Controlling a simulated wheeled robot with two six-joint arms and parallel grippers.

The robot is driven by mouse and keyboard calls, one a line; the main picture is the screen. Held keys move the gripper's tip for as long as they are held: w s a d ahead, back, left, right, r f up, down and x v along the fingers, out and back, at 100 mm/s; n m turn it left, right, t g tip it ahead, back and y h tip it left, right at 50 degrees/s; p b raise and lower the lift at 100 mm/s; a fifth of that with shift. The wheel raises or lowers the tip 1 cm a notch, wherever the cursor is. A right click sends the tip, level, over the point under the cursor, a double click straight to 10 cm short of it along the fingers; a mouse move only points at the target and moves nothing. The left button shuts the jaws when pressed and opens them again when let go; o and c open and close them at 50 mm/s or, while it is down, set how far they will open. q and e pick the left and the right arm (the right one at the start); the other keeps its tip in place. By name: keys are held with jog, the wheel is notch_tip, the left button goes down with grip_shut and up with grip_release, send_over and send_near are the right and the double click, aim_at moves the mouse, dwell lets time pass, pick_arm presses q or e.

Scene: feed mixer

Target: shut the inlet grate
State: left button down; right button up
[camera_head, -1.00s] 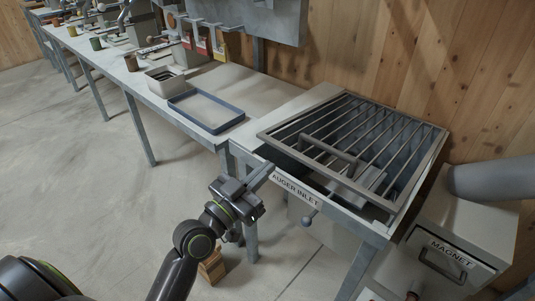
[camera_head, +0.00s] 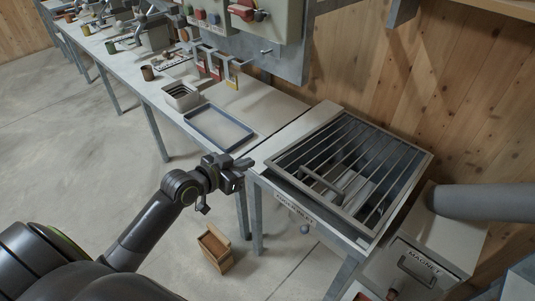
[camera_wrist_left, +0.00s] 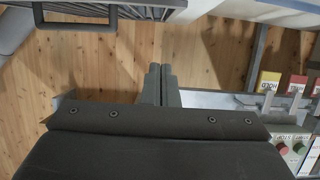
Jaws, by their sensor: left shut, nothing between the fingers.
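The inlet grate (camera_head: 372,146) is a metal frame with several parallel bars and a bar handle (camera_head: 320,187) near its front edge. It lies over the auger inlet, whose label (camera_head: 295,209) is on the front. It looks nearly level, but a dark gap shows under its front edge; I cannot tell if it is fully seated. My left gripper (camera_head: 246,163) is shut and empty, just left of the inlet's left front corner, apart from the handle. In the left wrist view its fingertips (camera_wrist_left: 160,70) are together, and the grate's bars (camera_wrist_left: 150,8) show at top left. My right gripper is not in view.
A blue-rimmed tray (camera_head: 218,128) and a small open box (camera_head: 181,97) stand on the bench left of the inlet. A magnet housing (camera_head: 425,262) and a thick pipe (camera_head: 485,202) are at right. A wooden crate (camera_head: 215,247) stands on the floor.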

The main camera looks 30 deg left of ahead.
pick_arm(q)
send_over(267, 165)
jog(key=s+d, duration=0.1)
jog(key=d, duration=0.1)
notch_tip(267, 165, down, 3)
jog(key=f, duration=0.2)
jog(key=s+f, duration=0.1)
jog(key=shift+a+f, duration=0.1)
jog(key=shift+a, duration=0.25)
jog(key=shift+s+f, duration=0.1)
jog(key=shift+f, duration=0.5)
jog(key=shift+f, duration=0.1)
